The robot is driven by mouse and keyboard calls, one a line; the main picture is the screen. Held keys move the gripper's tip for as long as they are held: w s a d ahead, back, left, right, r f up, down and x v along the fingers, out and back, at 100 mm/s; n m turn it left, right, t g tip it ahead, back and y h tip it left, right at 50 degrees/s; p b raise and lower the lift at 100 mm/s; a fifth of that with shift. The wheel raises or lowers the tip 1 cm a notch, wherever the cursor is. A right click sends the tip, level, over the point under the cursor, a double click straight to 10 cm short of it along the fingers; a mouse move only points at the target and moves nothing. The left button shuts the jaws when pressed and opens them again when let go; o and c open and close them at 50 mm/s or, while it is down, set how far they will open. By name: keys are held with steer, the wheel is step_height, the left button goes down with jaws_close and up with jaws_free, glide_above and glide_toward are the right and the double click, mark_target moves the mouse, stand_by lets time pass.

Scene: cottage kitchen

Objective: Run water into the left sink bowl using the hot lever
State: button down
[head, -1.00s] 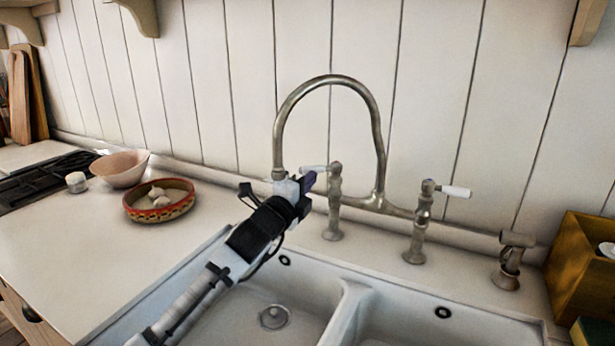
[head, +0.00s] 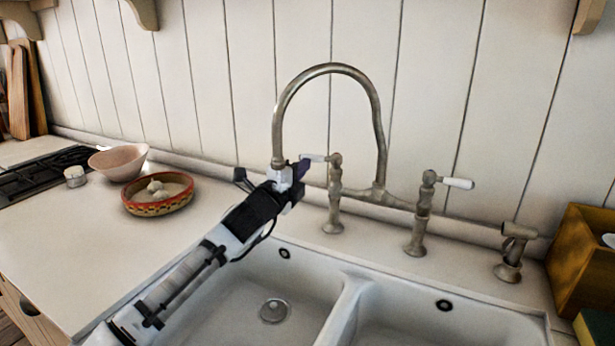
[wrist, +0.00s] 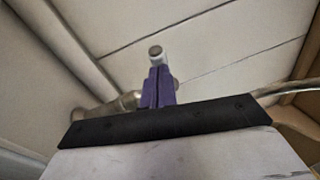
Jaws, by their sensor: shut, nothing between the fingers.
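The bridge tap (head: 380,130) has a tall curved spout whose end hangs on the left, over the left sink bowl's side. Its left lever (head: 313,157) has a white handle pointing left; the right lever (head: 457,183) points right. No hot or cold marking is readable. My gripper (head: 303,168) is shut and empty, with purple fingers just at or below the left lever's handle. In the wrist view the handle's round end (wrist: 155,52) shows just beyond my fingertips (wrist: 158,72); contact cannot be told. The left sink bowl (head: 235,305) shows no water, and no stream is visible.
The spout's end passes close to my gripper. A patterned dish (head: 158,208) with garlic, a pink bowl (head: 118,164) and a small white pot (head: 75,177) stand left on the counter. A side spray (head: 512,252) and a wooden box (head: 585,255) are at right.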

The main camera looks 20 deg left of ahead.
steer(key=shift+w+a, duration=0.35)
steer(key=shift+w, duration=0.35)
steer(key=shift+w+a, duration=0.35)
steer(key=shift+w, duration=0.35)
steer(key=shift+r, duration=0.1)
